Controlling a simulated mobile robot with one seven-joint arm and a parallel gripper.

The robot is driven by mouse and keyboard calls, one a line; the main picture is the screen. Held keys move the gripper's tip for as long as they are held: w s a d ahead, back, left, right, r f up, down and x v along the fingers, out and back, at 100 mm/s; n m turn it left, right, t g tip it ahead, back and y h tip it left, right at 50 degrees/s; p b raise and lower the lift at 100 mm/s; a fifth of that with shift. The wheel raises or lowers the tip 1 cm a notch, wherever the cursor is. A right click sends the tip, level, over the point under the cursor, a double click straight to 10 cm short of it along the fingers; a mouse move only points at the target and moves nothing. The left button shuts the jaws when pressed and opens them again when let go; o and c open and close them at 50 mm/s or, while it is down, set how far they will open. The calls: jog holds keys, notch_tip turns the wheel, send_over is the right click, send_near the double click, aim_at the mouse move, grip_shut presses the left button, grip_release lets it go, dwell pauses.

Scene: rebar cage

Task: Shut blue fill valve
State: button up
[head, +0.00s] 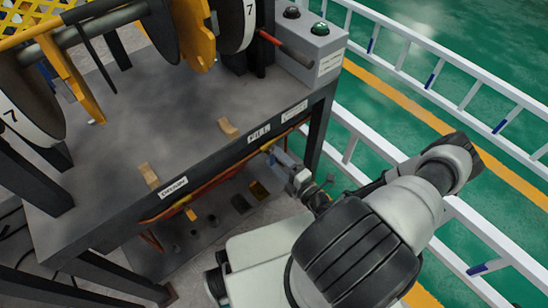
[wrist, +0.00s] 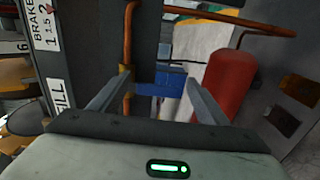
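The blue fill valve handle (wrist: 165,83) shows in the wrist view as a blue lever pointing right from a brass fitting (wrist: 125,82) on a vertical copper pipe (wrist: 128,40). My gripper (wrist: 161,86) is open, with one finger on each side of the blue handle. I cannot tell whether either finger touches it. In the head view my gripper (head: 284,160) is at the front edge of the bench, just below the FILL label (head: 259,134). The handle cannot be made out clearly there.
A DRAIN label (head: 173,187) and a yellow handle (head: 190,214) are further left along the bench front. A red cylinder (wrist: 230,82) stands to the right in the wrist view. White ladder-like rails (head: 430,60) lie right of the bench. A control box (head: 312,52) sits on its corner.

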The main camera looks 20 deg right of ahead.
jog(key=shift+s, duration=0.1)
jog(key=p+v, duration=0.2)
jog(key=v, duration=1.5)
jog(key=shift+d+r, duration=0.1)
